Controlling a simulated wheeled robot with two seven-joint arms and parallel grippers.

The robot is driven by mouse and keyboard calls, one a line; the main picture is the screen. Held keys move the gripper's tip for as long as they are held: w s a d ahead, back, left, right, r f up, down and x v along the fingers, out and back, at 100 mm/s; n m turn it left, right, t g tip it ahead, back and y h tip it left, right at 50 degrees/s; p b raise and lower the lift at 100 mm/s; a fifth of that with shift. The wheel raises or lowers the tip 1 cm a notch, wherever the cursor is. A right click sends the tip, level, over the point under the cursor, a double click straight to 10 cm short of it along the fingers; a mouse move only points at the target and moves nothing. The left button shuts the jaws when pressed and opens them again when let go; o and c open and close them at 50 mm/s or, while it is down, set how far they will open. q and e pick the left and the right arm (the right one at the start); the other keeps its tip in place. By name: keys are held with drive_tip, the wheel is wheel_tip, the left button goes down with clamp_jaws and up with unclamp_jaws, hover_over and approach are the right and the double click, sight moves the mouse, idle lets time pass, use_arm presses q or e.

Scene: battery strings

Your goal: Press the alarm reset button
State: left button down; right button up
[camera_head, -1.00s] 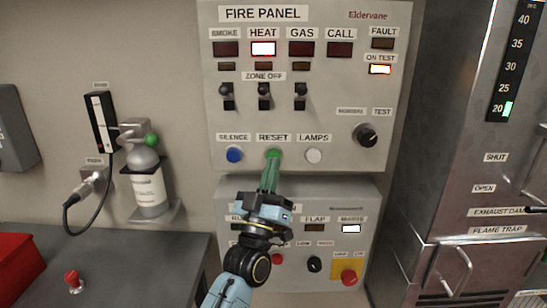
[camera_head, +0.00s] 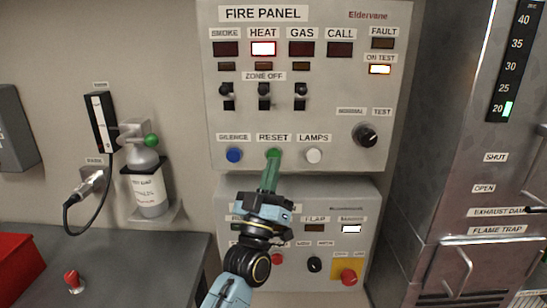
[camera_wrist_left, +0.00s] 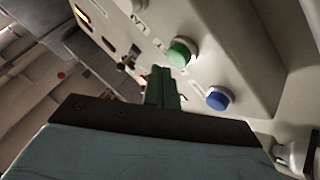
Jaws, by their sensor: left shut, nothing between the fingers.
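The fire panel (camera_head: 350,80) is on the wall ahead. Its green RESET button (camera_head: 273,153) sits between the blue SILENCE button (camera_head: 234,155) and the white LAMPS button (camera_head: 313,155). My left gripper (camera_head: 271,163) is shut and empty, its green fingers pointing up just below the RESET button. The left wrist view shows the green button (camera_wrist_left: 181,52) just beyond the fingertips (camera_wrist_left: 160,72), with the blue button (camera_wrist_left: 218,98) to the right. I cannot tell whether the fingertips touch the green button. The HEAT lamp (camera_head: 263,48) is lit. My right gripper is not in view.
ON TEST (camera_head: 380,69) is lit. A lower panel (camera_head: 360,195), partly behind my left arm, has a red button on yellow (camera_head: 348,277). A gas bottle (camera_head: 147,180) is on the left wall. A metal cabinet (camera_head: 450,150) stands at right.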

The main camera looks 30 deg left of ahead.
use_arm(q)
drive_tip(key=shift+a, duration=0.1)
drive_tip(key=shift+w+a, duration=0.15)
drive_tip(key=shift+w, duration=0.2)
drive_tip(key=shift+w+a, duration=0.35)
drive_tip(key=shift+w, duration=0.25)
idle(0.8)
drive_tip(key=shift+s+d, duration=0.1)
drive_tip(key=shift+s, duration=0.05)
drive_tip(key=shift+s+d+p, duration=0.3)
drive_tip(key=shift+s+d, duration=0.15)
drive_tip(key=shift+s, duration=0.35)
drive_tip(key=s+d, duration=0.1)
drive_tip(key=s+p, duration=0.1)
drive_tip(key=s, duration=0.1)
drive_tip(key=s+d+p, duration=0.1)
drive_tip(key=shift+s+d, duration=0.15)
drive_tip(key=shift+d, duration=0.2)
